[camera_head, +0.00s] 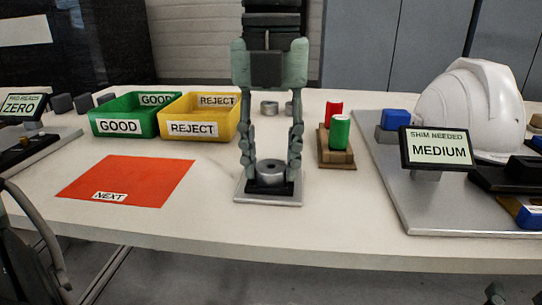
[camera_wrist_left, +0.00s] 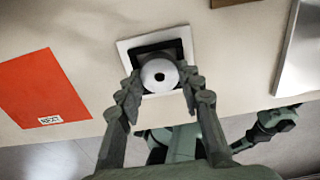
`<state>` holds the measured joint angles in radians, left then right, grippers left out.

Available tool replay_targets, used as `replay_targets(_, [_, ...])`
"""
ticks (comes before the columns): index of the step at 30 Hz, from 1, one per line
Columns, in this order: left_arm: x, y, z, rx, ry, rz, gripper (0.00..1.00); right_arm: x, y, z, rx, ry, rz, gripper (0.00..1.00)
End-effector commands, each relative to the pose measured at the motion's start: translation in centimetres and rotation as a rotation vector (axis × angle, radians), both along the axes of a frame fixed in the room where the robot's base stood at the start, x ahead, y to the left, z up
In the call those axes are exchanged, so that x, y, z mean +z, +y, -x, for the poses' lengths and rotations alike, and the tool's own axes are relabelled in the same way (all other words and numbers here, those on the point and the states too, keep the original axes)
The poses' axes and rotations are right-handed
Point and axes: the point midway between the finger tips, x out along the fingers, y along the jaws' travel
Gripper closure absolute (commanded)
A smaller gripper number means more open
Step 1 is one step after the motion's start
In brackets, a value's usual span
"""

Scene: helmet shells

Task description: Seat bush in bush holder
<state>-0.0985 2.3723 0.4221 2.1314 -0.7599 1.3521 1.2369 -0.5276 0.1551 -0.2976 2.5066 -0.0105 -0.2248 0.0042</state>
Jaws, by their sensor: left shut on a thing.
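The bush (camera_head: 270,168) is a silver metal ring with a dark centre hole. It is upright at the bush holder (camera_head: 262,188), a black block on a pale square plate. My left gripper (camera_head: 271,178) points down over the holder, its fingers shut on the bush from both sides. In the left wrist view the bush (camera_wrist_left: 159,76) is between the fingertips and overlaps the front of the black holder (camera_wrist_left: 146,52). I cannot tell how deep the bush sits. A greenish piece of my right gripper (camera_head: 497,293) shows at the bottom edge; its jaws are unclear.
Green GOOD (camera_head: 117,127) and yellow REJECT (camera_head: 193,128) bins stand at back left, with an orange NEXT mat (camera_head: 128,178) in front. Right of the holder are a wooden block (camera_head: 336,158) with red and green cylinders, a grey plate (camera_head: 410,214), a MEDIUM sign (camera_head: 440,150) and a white helmet (camera_head: 471,105).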

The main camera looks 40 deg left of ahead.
Motion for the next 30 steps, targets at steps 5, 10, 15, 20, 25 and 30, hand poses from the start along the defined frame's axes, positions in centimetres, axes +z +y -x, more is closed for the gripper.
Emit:
replay_targets(5, [0.0,0.0,0.0,0.000,0.000,0.000,0.85,0.0,0.0,0.0,0.000,0.000,0.000,0.60])
replay_targets(10, [0.0,0.0,0.0,0.000,0.001,0.001,0.56,0.0,0.0,0.0,0.000,0.000,0.000,0.60])
replay_targets(15, [0.0,0.0,0.0,0.000,0.001,0.001,0.40,0.0,0.0,0.0,0.000,0.000,0.000,0.60])
replay_targets(20, [0.0,0.0,0.0,0.000,0.001,0.001,0.40,0.0,0.0,0.0,0.000,0.000,0.000,0.60])
replay_targets(25, [0.5,0.0,0.0,0.001,0.000,-0.001,0.40,0.0,0.0,0.0,0.000,0.000,0.000,0.60])
replay_targets(30, [3.2,0.0,-0.1,0.001,-0.005,-0.001,0.40,0.0,0.0,0.0,0.000,0.000,0.000,0.60])
